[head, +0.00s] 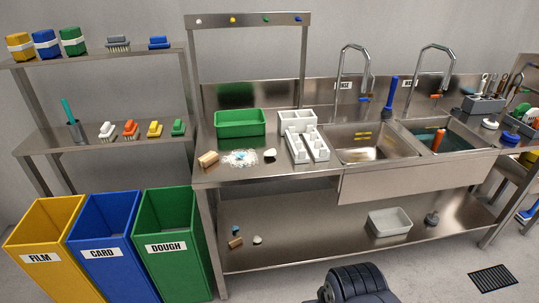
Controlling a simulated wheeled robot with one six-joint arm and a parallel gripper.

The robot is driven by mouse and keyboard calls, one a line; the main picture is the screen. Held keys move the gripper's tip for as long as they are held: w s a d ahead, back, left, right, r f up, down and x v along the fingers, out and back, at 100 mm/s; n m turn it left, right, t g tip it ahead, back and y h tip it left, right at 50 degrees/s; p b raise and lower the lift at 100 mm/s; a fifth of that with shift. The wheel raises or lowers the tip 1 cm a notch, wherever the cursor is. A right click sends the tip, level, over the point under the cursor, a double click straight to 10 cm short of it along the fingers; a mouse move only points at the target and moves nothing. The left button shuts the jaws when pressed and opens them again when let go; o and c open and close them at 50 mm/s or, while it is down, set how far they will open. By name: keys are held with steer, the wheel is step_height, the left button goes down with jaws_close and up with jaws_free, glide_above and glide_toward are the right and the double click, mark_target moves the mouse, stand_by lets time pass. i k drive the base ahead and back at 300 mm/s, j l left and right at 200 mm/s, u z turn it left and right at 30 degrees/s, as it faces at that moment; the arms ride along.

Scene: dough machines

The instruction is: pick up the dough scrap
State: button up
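A small pale rounded lump (270,153), which looks like the dough scrap, lies on the steel worktop (225,176). It sits between a crumpled clear and blue film piece (240,158) on its left and a white divided holder (304,135) on its right, apart from both. A second small pale lump (257,239) shows on the lower shelf. My gripper is not in view; only a dark rounded part of my own body shows at the bottom edge.
A brown block (208,159) lies at the worktop's left end, with a green tray (240,122) behind. Two sinks (374,142) with taps are at right. Yellow, blue and green bins (167,246) labelled FILM, CARD and DOUGH stand lower left. A grey tub (390,222) sits below.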

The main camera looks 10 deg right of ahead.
mark_target(271, 153)
steer(key=i+j, duration=0.9)
steer(key=i, duration=0.15)
steer(key=i+l+z, duration=0.05)
